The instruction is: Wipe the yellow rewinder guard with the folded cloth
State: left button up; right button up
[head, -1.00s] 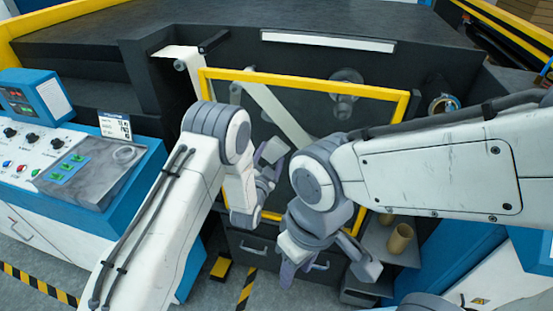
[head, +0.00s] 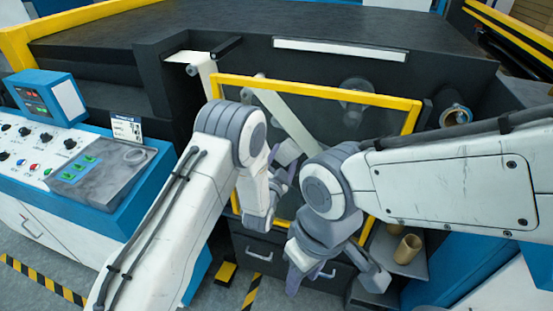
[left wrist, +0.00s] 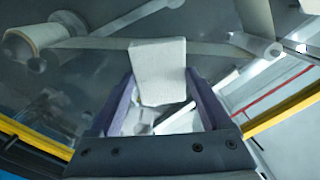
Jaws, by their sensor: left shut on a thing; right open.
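The yellow rewinder guard (head: 340,93) stands upright ahead, a yellow frame around a clear panel. Parts of its yellow frame also show at both sides of the left wrist view (left wrist: 288,110). My left gripper (head: 280,172) is in front of the panel, shut on the folded cloth (head: 287,152). In the left wrist view the pale cloth (left wrist: 158,70) sticks out between the two fingers, facing the panel. I cannot tell whether it touches the panel. My right gripper (head: 335,278) is open and empty, lower and to the right, partly hidden by its arm.
A control console (head: 75,165) with a screen stands at the left. Behind the panel are a pale web (head: 285,120) and rollers. Brown cardboard cores (head: 407,248) stand on a grey shelf at the lower right. Drawers (head: 262,255) are below the guard.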

pick_arm(q)
jog(key=shift+s+d+r, duration=0.1)
jog(key=shift+s+d, duration=0.05)
jog(key=shift+d, duration=0.6)
jog(key=shift+s, duration=0.5)
jog(key=shift+a+b+v, duration=0.2)
jog(key=shift+b+v, duration=0.2)
jog(key=shift+v, duration=2.15)
jog(key=b+v, duration=0.1)
jog(key=v, duration=0.2)
